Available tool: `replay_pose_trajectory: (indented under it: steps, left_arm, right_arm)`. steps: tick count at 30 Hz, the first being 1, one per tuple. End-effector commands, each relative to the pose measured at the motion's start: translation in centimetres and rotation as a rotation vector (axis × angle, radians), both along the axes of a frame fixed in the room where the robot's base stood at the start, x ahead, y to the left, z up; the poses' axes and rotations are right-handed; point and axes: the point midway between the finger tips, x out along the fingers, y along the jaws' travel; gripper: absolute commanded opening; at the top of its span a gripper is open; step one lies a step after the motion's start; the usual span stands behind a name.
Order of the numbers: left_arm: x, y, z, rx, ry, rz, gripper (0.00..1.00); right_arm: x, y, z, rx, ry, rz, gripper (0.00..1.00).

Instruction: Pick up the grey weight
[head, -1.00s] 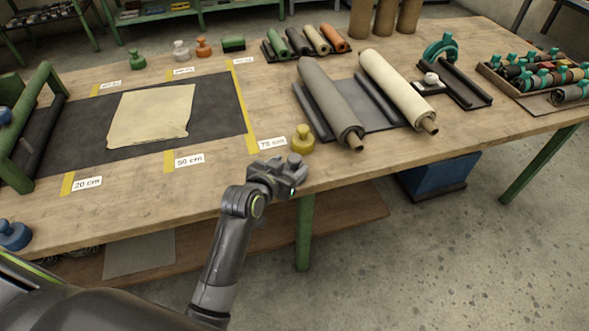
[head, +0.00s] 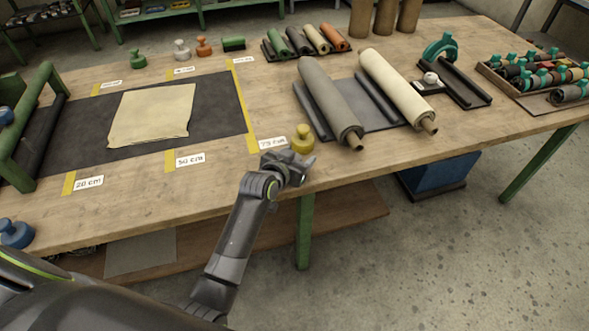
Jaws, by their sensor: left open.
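The grey weight (head: 181,49) stands at the back of the table, between a green weight (head: 138,58) and an orange weight (head: 203,46). It is pale grey, with a knob on top. My left gripper (head: 306,162) is open at the table's front edge, just in front of the yellow weight (head: 302,140), far from the grey weight. Nothing shows between its fingers. My right gripper is not in the view.
A cream sheet (head: 152,115) lies on the dark mat (head: 222,105). Grey (head: 330,100) and cream (head: 398,90) rolls lie on a rack to the right. A blue weight (head: 15,233) stands at the front left. A green frame (head: 30,120) stands at the left.

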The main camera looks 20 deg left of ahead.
Motion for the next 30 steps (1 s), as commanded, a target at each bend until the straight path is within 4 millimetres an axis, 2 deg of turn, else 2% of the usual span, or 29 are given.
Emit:
replay_pose_trajectory:
  steps: [1, 12, 14, 26, 30]
  left_arm:
    - [0.0, 0.0, 0.0, 0.000, 0.000, 0.000, 0.55]
    - [0.0, 0.0, 0.0, 0.000, 0.000, 0.000, 0.06]
    - [0.0, 0.0, 0.0, 0.000, 0.000, 0.000, 0.00]
    - [0.1, 0.0, 0.4, -0.001, -0.009, 0.000, 0.00]
    - [0.1, 0.0, 1.2, 0.000, -0.012, -0.001, 0.00]
  right_arm:
    - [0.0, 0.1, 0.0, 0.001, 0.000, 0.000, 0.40]
    - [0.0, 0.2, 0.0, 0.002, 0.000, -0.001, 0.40]
    - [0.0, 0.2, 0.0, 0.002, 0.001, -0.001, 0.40]
    - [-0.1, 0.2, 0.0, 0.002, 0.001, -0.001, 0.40]
    - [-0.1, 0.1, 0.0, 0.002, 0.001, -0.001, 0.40]
